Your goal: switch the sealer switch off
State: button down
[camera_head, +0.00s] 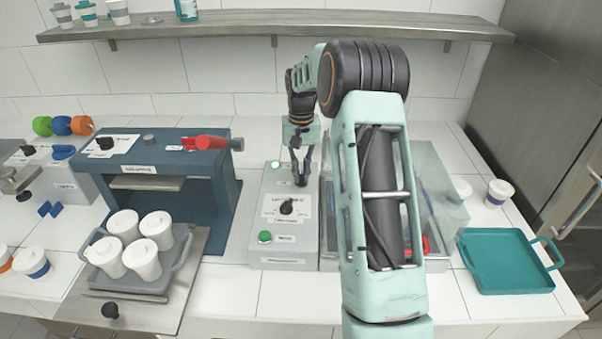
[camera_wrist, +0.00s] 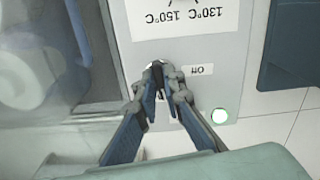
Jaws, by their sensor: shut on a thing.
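The grey control box of the sealer (camera_head: 259,195) stands in the middle of the counter. My gripper (camera_head: 300,175) points down at its rear right part. In the wrist view my gripper (camera_wrist: 156,70) has its fingertips drawn together on the sealer switch, which they mostly hide. The switch's exact position cannot be made out. A small label (camera_wrist: 201,70) sits beside it, upside down in this view. A round white light (camera_wrist: 219,116) near the box corner is bright; it also shows in the head view (camera_head: 275,165).
The box front has a black temperature knob (camera_head: 287,207) and a green button (camera_head: 265,237). At left are a blue machine with a red lever (camera_head: 205,142) and a grey tray of white cups (camera_head: 181,259). A teal tray (camera_head: 507,262) lies at right.

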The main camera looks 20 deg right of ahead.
jog(key=n, duration=0.8)
jog(key=shift+d+p, duration=0.15)
jog(key=shift+p, duration=0.25)
jog(key=n, duration=0.4)
jog(key=shift+w, duration=0.1)
jog(key=shift+d+n+p, duration=0.1)
jog(key=shift+n+p, duration=0.4)
jog(key=shift+n, duration=1.6)
jog(key=c, duration=2)
grip_release()
jog(key=shift+c, duration=0.2)
